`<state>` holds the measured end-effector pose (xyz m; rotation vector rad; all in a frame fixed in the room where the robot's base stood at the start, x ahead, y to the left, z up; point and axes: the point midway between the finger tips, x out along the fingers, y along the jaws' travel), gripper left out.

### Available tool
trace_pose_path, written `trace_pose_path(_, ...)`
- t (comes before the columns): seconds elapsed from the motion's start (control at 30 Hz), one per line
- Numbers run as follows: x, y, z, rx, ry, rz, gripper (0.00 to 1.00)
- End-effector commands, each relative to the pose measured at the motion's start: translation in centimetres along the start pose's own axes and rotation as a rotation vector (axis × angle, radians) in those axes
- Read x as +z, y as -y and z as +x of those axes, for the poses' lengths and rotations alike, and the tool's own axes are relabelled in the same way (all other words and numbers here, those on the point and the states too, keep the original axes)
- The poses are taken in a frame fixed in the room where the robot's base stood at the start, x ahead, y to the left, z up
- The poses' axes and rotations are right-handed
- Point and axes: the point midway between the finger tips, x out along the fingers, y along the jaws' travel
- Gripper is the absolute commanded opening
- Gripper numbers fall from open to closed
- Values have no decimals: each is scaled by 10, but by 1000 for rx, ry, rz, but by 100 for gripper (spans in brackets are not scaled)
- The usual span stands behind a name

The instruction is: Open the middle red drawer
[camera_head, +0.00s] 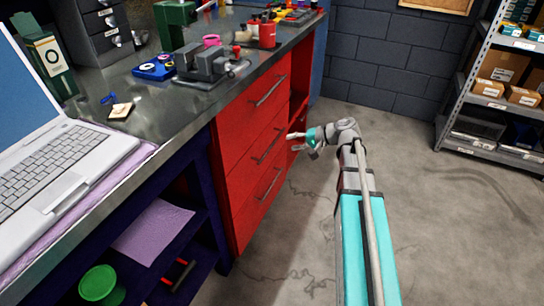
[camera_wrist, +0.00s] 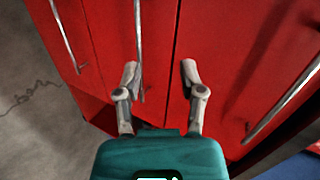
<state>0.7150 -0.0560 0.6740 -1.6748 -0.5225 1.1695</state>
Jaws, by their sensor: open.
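The red drawer unit has three stacked drawers, all looking shut. The middle red drawer (camera_head: 250,160) has a long metal handle (camera_head: 268,147), which also shows in the wrist view (camera_wrist: 138,45). My gripper (camera_head: 295,141) is in front of the unit, just right of that handle in the head view. In the wrist view my gripper (camera_wrist: 160,72) is open, with the handle between its fingers, close to the left one. I cannot tell whether that finger touches the handle. The fingers hold nothing.
The upper drawer handle (camera_head: 269,91) and lower drawer handle (camera_head: 270,184) lie on either side. A workbench (camera_head: 160,110) with a laptop (camera_head: 60,160) and a vise (camera_head: 205,65) is above. The floor (camera_head: 290,240) before the drawers is clear. A shelf rack (camera_head: 490,100) stands far right.

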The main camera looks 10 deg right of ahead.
Motion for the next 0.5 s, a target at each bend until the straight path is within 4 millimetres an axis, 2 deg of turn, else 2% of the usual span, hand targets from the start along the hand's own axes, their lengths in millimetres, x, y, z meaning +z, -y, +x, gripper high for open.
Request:
trace_pose_path(0.03, -6, -17, 6, -22, -10, 8, 51)
trace_pose_path(0.3, -32, -53, 9, -146, -60, 50, 51)
trace_pose_path(0.5, -47, -72, 7, -222, -92, 74, 51)
